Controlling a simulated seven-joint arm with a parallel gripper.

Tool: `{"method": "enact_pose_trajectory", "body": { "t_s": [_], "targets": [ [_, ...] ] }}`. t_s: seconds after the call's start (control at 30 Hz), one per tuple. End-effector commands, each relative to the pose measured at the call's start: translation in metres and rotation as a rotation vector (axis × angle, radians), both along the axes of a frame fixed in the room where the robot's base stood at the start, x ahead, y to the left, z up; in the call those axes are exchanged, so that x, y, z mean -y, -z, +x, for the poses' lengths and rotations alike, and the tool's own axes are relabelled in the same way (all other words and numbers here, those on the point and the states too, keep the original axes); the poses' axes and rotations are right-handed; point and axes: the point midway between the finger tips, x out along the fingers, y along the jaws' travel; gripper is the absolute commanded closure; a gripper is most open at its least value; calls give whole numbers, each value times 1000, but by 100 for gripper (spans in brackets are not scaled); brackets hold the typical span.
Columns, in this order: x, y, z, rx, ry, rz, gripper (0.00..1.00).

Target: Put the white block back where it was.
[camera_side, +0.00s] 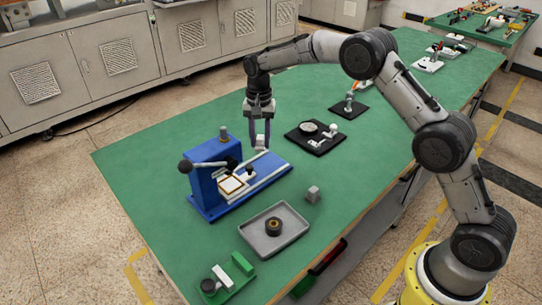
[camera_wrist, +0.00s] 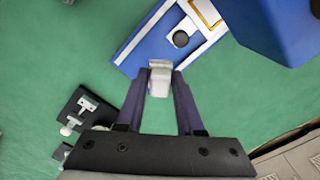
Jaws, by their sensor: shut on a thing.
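My gripper (camera_side: 260,143) hangs fingers-down above the table, near the back right end of the blue fixture base. In the wrist view my gripper (camera_wrist: 160,82) has both dark fingers shut on a pale white block (camera_wrist: 160,78). The block sticks out a little past the fingertips and overlaps the edge of the blue base (camera_wrist: 137,52) in that view. In the side view the block is tiny and mostly hidden between the fingers. I cannot tell whether it touches anything below.
The blue fixture (camera_side: 207,174) has a lever handle and a framed pad (camera_side: 231,185). A grey tray (camera_side: 252,236) holds a dark ring (camera_side: 273,227). A grey cube (camera_side: 313,194) stands beside the tray. A black plate (camera_side: 303,143) with parts lies right of my gripper. Green table is clear at left.

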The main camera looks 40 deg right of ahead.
Motion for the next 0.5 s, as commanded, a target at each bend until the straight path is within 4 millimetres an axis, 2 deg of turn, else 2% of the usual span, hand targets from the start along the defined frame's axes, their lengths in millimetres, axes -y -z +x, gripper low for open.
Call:
{"method": "enact_pose_trajectory", "body": {
  "t_s": [0.1, 0.27, 0.37, 0.5],
  "targets": [
    [0, 2, 3, -1, 36, 0, 100],
    [1, 19, -17, -5, 93, 0, 100],
    [8, 22, -40, -1, 153, 0, 100],
    [25, 17, -84, 0, 258, 0, 100]
  ]
}}
